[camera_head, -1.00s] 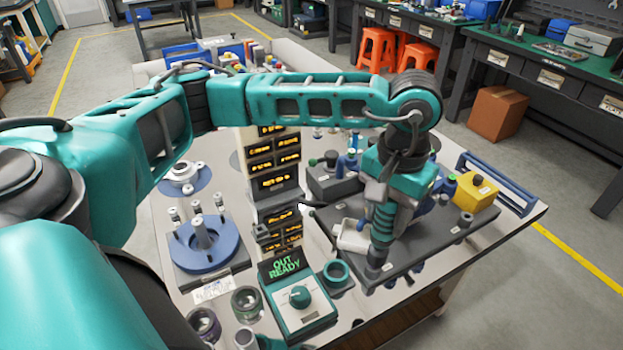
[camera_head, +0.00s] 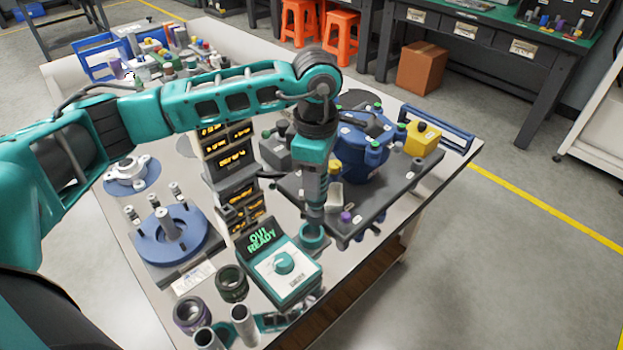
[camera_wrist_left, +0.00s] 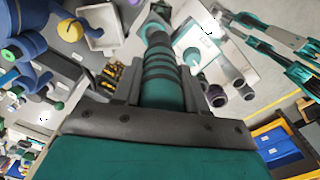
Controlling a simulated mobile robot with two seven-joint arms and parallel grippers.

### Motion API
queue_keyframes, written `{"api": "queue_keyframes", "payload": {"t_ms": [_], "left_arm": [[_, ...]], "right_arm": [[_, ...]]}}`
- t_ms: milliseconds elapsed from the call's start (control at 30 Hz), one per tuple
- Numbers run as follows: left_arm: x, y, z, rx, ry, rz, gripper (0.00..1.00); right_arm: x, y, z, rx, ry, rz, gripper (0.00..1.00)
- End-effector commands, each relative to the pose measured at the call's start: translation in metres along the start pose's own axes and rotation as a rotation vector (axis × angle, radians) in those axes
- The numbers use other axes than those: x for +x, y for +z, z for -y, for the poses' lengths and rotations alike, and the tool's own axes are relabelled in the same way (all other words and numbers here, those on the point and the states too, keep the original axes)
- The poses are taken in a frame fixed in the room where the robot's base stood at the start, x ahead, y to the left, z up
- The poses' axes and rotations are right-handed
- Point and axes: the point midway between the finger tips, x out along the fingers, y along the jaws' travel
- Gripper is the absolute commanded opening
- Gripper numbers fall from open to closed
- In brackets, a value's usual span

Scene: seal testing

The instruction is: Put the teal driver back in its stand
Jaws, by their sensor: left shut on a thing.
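My left gripper (camera_head: 314,195) is shut on the teal driver (camera_wrist_left: 162,80), which is ribbed with dark bands and points down and away from the jaws in the left wrist view. In the head view the driver is nearly upright above a teal ring stand (camera_head: 313,240) beside the control box. Its lower end is at or just over the ring; I cannot tell whether it is inside. Part of what seems to be my right arm (camera_wrist_left: 285,48) shows at the upper right of the wrist view; its jaw state is unclear.
The control box (camera_head: 285,272) with a dial stands close left of the ring. Two dark rings, one green (camera_head: 232,284) and one purple (camera_head: 190,313), and metal tubes are near the front edge. A dark tray (camera_head: 395,200) with a blue housing lies to the right.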

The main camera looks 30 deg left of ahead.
Motion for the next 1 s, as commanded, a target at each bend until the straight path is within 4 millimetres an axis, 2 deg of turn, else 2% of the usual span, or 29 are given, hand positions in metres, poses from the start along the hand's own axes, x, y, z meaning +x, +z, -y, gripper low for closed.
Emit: {"api": "queue_keyframes", "payload": {"t_ms": [100, 200, 400, 667, 1000], "left_arm": [[0.008, -0.003, -0.005, -0.272, -0.003, 0.001, 0.05], [0.013, -0.006, -0.008, -0.473, -0.003, -0.001, 0.05], [0.02, -0.011, -0.012, -0.734, -0.004, -0.004, 0.05], [0.028, -0.012, -0.013, -0.81, -0.005, -0.006, 0.05], [0.056, -0.012, -0.013, -0.807, -0.006, -0.006, 0.05]], "right_arm": [[0.001, 0.001, 0.0, 0.0, 0.0, 0.0, 0.43], [0.001, 0.002, 0.0, 0.0, 0.0, 0.0, 0.43], [0.002, 0.003, 0.0, 0.0, 0.0, 0.0, 0.43], [0.004, 0.006, 0.0, 0.0, 0.0, 0.0, 0.43], [0.015, 0.022, 0.001, 0.0, 0.0, 0.0, 0.43]]}}
